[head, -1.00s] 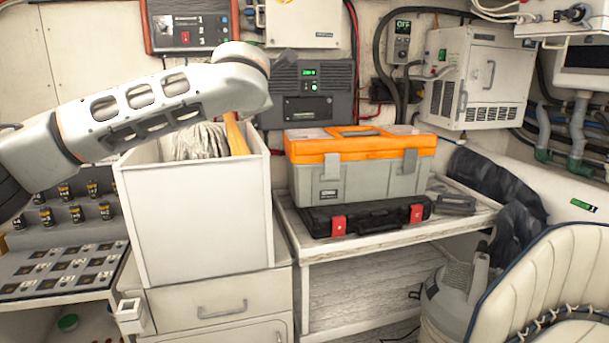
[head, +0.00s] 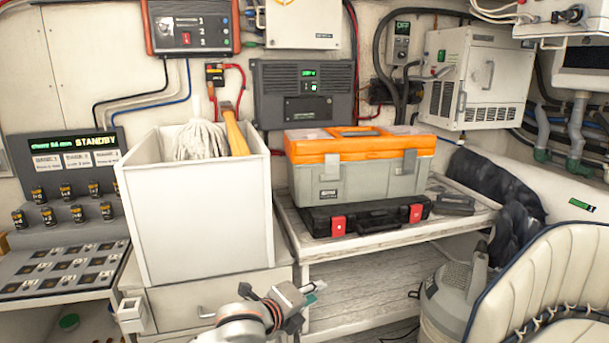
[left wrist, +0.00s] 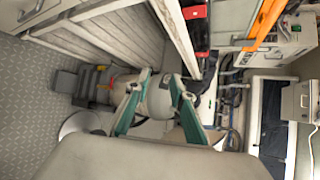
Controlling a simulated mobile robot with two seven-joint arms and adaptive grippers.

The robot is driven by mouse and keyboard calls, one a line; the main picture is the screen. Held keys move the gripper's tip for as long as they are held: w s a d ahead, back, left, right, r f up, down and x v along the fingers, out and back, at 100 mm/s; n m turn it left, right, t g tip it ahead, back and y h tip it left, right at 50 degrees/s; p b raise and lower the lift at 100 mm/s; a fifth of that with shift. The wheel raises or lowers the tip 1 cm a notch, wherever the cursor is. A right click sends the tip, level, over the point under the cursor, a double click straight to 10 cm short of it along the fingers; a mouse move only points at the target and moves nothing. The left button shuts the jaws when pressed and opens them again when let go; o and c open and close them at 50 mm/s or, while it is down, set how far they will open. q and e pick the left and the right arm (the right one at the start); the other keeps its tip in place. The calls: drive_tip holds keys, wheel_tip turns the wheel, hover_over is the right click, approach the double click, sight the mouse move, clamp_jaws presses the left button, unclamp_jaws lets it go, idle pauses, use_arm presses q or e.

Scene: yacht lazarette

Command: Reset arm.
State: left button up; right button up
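My left arm comes up from the bottom edge of the head view, in front of the drawer unit. Its gripper (head: 312,289) is low, below the front of the workbench, with small teal fingertips pointing right. In the left wrist view the two teal fingers of the left gripper (left wrist: 160,75) stand apart with a gap between them, and I see nothing held. A grey rounded canister shows behind the gap. My right gripper is in neither view.
A white bin (head: 195,225) with a mop head stands on the drawer unit (head: 200,302). Right of it, an orange-lidded toolbox (head: 350,184) sits on a black case (head: 375,228) on the workbench (head: 385,245). A grey vacuum (head: 450,300) and cream seat (head: 560,270) are at lower right.

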use_arm(q)
drive_tip(key=s+a+f+n+y, duration=0.1)
drive_tip(key=s+a+f+n, duration=0.4)
drive_tip(key=s+f+n, duration=0.3)
drive_tip(key=s+a+f+n, duration=0.4)
drive_tip(key=s+f+n, duration=0.2)
drive_tip(key=f, duration=0.3)
drive_tip(key=s+a+f+n+y, duration=0.1)
drive_tip(key=s+a+f+n, duration=0.3)
drive_tip(key=s, duration=0.4)
drive_tip(key=s+a+f+n+y, duration=0.2)
drive_tip(key=s+a+f+n, duration=0.3)
drive_tip(key=s+a, duration=0.4)
drive_tip(key=shift+s+f+n+y, duration=0.15)
drive_tip(key=shift+f+n+y, duration=0.15)
drive_tip(key=shift+n, duration=0.4)
drive_tip(key=shift+a, duration=0.1)
